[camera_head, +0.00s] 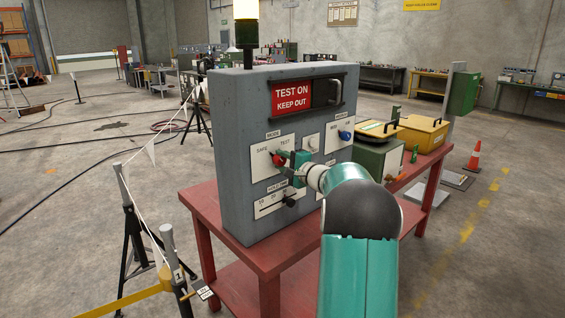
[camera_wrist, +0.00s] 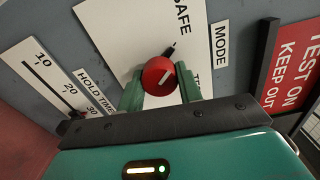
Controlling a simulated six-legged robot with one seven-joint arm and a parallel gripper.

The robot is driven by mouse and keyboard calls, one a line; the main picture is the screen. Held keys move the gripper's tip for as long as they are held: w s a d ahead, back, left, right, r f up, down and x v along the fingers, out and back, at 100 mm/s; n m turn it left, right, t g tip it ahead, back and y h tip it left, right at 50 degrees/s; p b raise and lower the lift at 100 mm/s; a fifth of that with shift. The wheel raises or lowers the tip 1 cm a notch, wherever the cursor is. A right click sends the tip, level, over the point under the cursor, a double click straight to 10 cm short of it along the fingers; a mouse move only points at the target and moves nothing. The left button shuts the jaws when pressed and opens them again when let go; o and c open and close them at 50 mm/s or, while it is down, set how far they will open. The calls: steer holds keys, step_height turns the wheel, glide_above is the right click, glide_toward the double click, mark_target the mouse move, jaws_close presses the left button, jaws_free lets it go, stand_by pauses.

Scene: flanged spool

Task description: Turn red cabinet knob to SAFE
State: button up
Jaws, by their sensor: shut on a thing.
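The red knob (camera_head: 278,161) sits on the white MODE plate (camera_head: 264,163) of the grey cabinet (camera_head: 229,165), below the SAFE and TEST labels. My gripper (camera_head: 289,163) reaches the panel from the right. Its two green fingers are on either side of the knob in the wrist view (camera_wrist: 159,87), shut on it. The TEST label is partly hidden by a finger there.
A HOLD TIME slider (camera_head: 289,201) is below the MODE plate, and a blue knob (camera_head: 345,135) is to the right. A red TEST ON / KEEP OUT sign (camera_head: 291,97) is above. The cabinet stands on a red table (camera_head: 262,262) with yellow-lidded boxes (camera_head: 424,130).

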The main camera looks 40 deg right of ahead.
stand_by(0.4)
steer(key=o, duration=1)
steer(key=shift+s, duration=0.1)
steer(key=s, duration=1.3)
steer(key=shift+s+d, duration=0.2)
steer(key=shift+s, duration=0.1)
